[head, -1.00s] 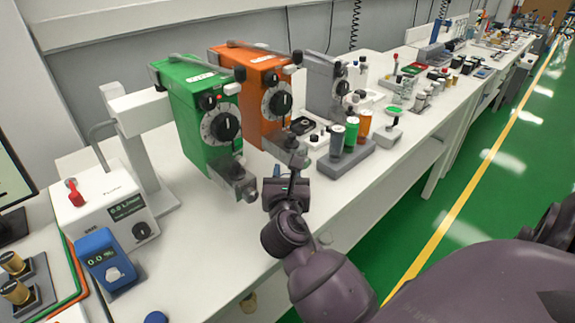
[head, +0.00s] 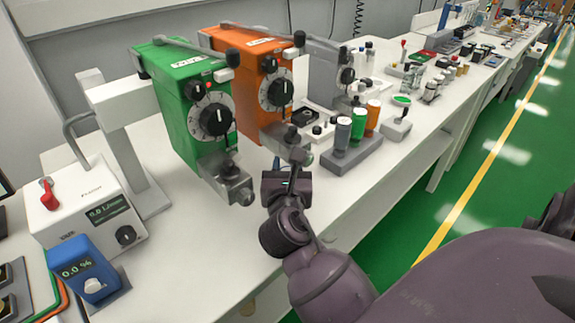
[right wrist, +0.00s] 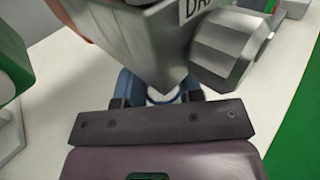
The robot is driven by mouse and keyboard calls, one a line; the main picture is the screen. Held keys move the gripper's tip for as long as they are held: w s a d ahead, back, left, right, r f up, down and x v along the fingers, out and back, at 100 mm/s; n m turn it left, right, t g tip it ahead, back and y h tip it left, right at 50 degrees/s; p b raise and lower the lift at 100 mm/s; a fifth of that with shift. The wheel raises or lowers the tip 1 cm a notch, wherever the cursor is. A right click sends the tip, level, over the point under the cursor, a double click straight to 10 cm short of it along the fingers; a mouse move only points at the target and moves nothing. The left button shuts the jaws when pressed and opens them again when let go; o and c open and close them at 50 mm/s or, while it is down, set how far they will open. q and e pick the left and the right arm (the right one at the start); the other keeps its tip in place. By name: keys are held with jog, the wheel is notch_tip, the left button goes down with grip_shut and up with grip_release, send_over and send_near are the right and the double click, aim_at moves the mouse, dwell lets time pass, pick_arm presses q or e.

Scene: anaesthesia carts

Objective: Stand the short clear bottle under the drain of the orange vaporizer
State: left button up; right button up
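The orange vaporizer (head: 258,85) stands on the white bench between a green and a grey one. Its metal drain block (head: 290,147) juts out low at the front; the right wrist view shows a grey drain body (right wrist: 150,45) with a knob and part of a label. My right gripper (right wrist: 160,92) is right below and in front of that drain. Its blue fingers sit on both sides of a small clear, whitish round thing, apparently the short clear bottle (right wrist: 161,96), mostly hidden by the drain and gripper. The head view hides the fingertips and bottle. My left gripper is out of view.
The green vaporizer (head: 190,100) and its drain (head: 228,178) stand close on the left. A grey rack (head: 352,155) with grey, green and orange bottles is to the right. A white flow box (head: 85,205) and blue meter (head: 85,272) are front left.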

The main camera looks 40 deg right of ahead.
jog(key=o, duration=0.4)
jog(key=shift+r, duration=0.1)
jog(key=v, duration=1)
jog(key=shift+s+a+p, duration=0.25)
jog(key=shift+p, duration=0.05)
jog(key=shift+s+a, duration=0.4)
jog(key=shift+s, duration=0.05)
